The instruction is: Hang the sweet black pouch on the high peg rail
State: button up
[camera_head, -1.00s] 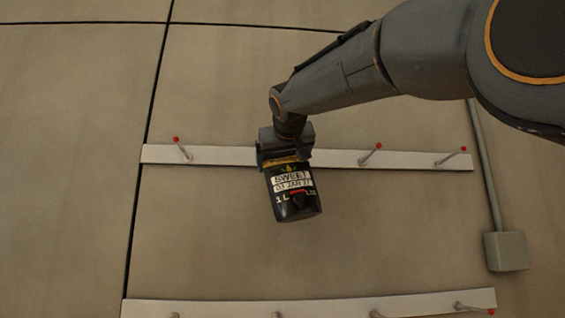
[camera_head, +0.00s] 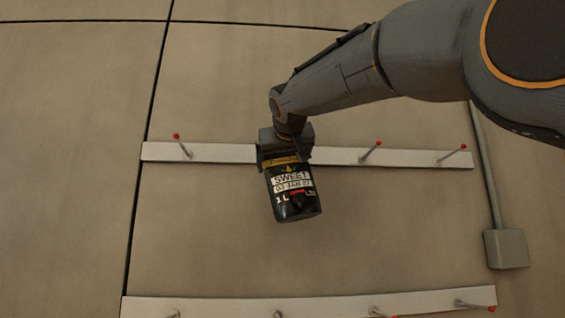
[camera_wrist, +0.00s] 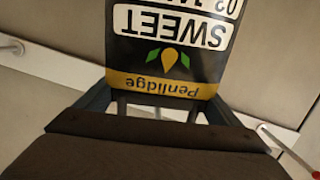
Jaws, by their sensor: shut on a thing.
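The black pouch (camera_head: 292,194) has a white SWEET label and a gold band at its top. It hangs below my gripper (camera_head: 286,160), which is shut on its top edge. In the wrist view the pouch (camera_wrist: 172,50) fills the upper middle, held between the fingers (camera_wrist: 160,105). The high peg rail (camera_head: 215,153) is a white strip on the wall with red-tipped pegs. My gripper and the pouch's top overlap the rail in the head view and hide part of it. I cannot tell whether the pouch touches a peg.
A lower white peg rail (camera_head: 225,307) runs along the bottom of the head view. A grey box (camera_head: 506,248) with a conduit is on the wall at the right. One high-rail peg (camera_head: 182,145) left of my gripper and two to its right (camera_head: 371,152) are bare.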

jog(key=shift+w+f, duration=0.2)
dwell(0.3)
dwell(0.3)
